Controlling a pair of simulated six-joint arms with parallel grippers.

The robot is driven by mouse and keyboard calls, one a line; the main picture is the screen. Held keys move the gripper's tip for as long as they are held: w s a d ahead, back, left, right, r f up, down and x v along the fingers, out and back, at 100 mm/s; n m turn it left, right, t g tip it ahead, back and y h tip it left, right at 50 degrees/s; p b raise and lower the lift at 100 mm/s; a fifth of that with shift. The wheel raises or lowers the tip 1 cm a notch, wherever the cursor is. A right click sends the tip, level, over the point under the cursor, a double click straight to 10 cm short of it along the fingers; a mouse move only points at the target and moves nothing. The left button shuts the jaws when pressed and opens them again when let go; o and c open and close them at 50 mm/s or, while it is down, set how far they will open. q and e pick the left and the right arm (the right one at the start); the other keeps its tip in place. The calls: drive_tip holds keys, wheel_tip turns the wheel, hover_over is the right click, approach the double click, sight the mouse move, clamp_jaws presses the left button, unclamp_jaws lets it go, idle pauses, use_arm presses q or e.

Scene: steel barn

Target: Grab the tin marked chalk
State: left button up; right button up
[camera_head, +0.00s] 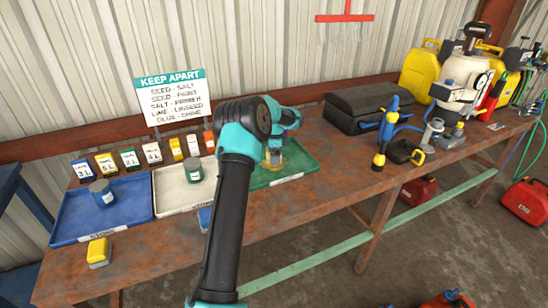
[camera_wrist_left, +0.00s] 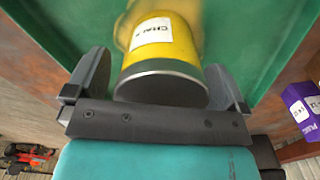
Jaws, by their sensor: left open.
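The yellow tin (camera_wrist_left: 165,52) with a white label reading CHALK is in the left wrist view, on the green tray (camera_wrist_left: 262,22). In the head view the tin (camera_head: 274,163) is partly hidden under my left gripper (camera_head: 275,148). In the left wrist view my left gripper (camera_wrist_left: 160,72) is open, with a finger on each side of the tin. I cannot tell whether the fingers touch it. My right gripper is not in view.
A blue tray (camera_head: 75,232) holds a dark tin (camera_head: 101,193); a white tray (camera_head: 165,200) holds a green tin (camera_head: 193,170). Labelled containers stand behind. A KEEP APART sign (camera_head: 171,97) is above. A dark case (camera_head: 368,108) and sprayers stand right. A purple box (camera_wrist_left: 302,108) is near.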

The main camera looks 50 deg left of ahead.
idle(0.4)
use_arm(q)
drive_tip(key=c, duration=1.2)
drive_tip(key=shift+o, duration=0.2)
drive_tip(key=shift+r, duration=0.15)
drive_tip(key=shift+r, duration=1.75)
drive_tip(key=s+d+r, duration=0.1)
drive_tip(key=s+d, duration=0.9)
drive_tip(key=d, duration=0.2)
drive_tip(key=shift+s+r, duration=0.15)
drive_tip(key=shift+s, duration=0.15)
